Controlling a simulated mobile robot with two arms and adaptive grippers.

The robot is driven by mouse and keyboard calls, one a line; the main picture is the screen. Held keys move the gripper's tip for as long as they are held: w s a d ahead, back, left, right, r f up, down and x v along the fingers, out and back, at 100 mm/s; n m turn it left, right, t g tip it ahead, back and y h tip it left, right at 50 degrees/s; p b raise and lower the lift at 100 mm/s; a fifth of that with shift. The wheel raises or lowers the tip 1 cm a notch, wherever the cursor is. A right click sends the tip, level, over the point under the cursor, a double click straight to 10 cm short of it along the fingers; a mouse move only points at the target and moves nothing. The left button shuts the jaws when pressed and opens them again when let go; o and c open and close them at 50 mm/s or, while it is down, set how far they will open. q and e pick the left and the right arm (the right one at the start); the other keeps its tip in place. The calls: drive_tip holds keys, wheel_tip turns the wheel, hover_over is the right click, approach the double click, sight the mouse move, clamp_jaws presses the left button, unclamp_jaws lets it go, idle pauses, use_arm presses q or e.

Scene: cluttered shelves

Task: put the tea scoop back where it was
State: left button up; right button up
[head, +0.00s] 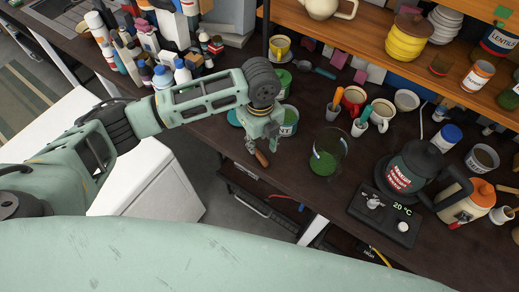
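My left gripper (258,143) points down near the front edge of the dark counter. It appears shut on a small tool with a brown wooden handle (262,158), which looks like the tea scoop; the handle sticks out below the fingers, and the rest is mostly hidden. A green tin (289,122) stands just right of the gripper, partly behind it, and another green tin (283,80) stands further back. A glass jar (327,157) with green contents stands to the right, apart from the gripper. My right gripper is not in view.
A dark blue scoop-like utensil (318,70) lies at the back. A red mug (354,98) and a cream mug (381,113) stand behind the jar. A dark kettle (418,165) and a scale (384,215) are at right. Bottles crowd the left; shelves (390,45) overhang the back.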

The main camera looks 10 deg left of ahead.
sight(260, 154)
use_arm(q)
wheel_tip(260, 154, up, 7)
drive_tip(key=shift+f+b, duration=0.2)
drive_tip(key=shift+b, duration=0.2)
